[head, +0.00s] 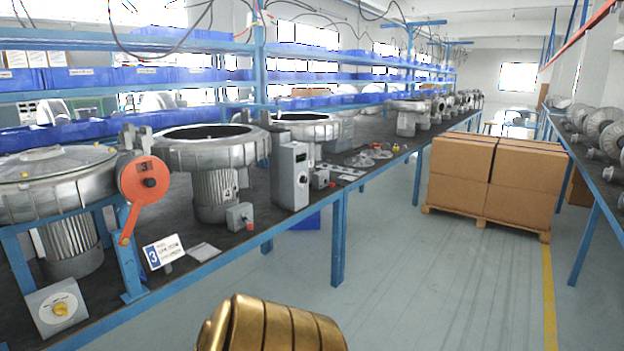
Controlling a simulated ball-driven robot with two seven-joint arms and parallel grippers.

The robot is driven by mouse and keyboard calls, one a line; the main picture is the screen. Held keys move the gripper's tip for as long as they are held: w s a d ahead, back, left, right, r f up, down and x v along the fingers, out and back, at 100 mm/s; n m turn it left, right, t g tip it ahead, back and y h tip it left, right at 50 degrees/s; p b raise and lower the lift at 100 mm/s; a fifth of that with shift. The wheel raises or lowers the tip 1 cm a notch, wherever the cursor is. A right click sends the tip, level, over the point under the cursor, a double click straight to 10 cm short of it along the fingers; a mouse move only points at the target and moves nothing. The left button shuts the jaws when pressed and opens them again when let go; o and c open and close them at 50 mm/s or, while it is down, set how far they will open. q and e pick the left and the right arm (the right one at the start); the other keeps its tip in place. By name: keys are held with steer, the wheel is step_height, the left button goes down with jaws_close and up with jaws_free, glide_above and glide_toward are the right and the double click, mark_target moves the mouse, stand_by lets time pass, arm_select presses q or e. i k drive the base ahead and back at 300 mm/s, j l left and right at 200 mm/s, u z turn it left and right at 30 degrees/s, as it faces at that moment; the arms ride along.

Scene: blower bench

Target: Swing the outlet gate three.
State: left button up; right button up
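The gate marked 3 has an orange-red round plate (145,179) at the left, beside the silver blower (45,165) on the bench. An orange lever (131,222) slopes down and slightly left from the plate to a rounded end. A blue post (128,255) stands behind the lever. A white sign with a blue 3 (163,252) stands to the right of the lever's end; its smaller text is hard to read. Neither of my grippers shows in the head view. A brass-coloured ribbed part at the bottom middle seems to be mine.
A control box with a yellow knob (60,308) sits at the bench's front left. More blowers (212,148) and a grey control box (291,176) stand farther along the bench. Blue shelves with bins run behind. Cardboard boxes (495,170) stand on a pallet across the clear floor.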

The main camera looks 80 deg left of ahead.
mark_target(146, 181)
steer(key=k+u, duration=0.1)
steer(key=u, duration=3.45)
